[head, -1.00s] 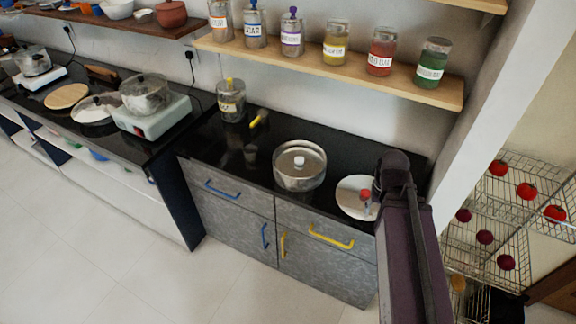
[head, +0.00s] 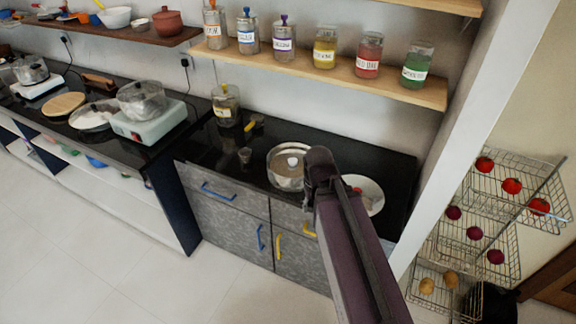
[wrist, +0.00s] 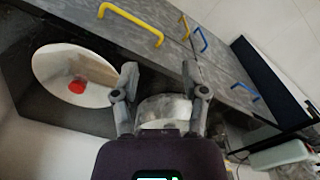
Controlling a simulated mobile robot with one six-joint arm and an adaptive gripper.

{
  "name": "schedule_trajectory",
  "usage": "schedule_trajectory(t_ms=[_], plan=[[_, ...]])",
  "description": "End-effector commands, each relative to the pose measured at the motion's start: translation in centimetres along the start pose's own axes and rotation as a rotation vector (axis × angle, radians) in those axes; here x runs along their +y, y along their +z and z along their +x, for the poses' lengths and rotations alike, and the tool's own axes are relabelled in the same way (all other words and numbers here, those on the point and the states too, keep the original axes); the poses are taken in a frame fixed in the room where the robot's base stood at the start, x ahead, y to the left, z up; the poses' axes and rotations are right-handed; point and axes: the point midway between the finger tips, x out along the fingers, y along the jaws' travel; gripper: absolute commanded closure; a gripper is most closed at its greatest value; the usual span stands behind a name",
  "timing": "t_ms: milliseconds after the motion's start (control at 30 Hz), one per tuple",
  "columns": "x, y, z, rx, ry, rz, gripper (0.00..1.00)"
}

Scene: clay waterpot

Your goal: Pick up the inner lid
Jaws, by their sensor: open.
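A steel pot (head: 279,172) stands on the black counter, with a lid inside its rim and a pale knob (head: 293,161) on top. A flat white lid with a red knob (head: 374,191) lies on the counter to its right, partly behind my arm. I cannot tell from the pictures which of these is the inner lid. In the wrist view the white lid (wrist: 98,65) is at left, and the pot (wrist: 163,113) shows between and behind my fingers. My gripper (wrist: 160,73) is open, its fingers apart with nothing held.
A shelf of labelled jars (head: 325,48) hangs above the counter. A jar with a yellow handle (head: 226,106) stands at the counter's back left. A wire rack (head: 500,200) with fruit is at right. Bare counter (head: 398,171) shows at far right.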

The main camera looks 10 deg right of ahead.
Motion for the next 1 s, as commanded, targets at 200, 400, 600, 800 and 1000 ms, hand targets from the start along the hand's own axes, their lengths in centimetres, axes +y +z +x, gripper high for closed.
schedule_trajectory(t_ms=[200, 400, 600, 800, 1000], plan=[[0.0, 0.0, 0.0, 0.000, 0.000, 0.000, 0.43], [0.0, 0.0, 0.0, 0.000, 0.001, 0.001, 0.19], [0.0, -0.9, 0.7, 0.015, 0.040, 0.036, 0.08], [0.4, -3.6, 2.4, 0.078, 0.161, 0.146, 0.08], [-0.1, -8.0, 4.1, 0.236, 0.329, 0.325, 0.08]])
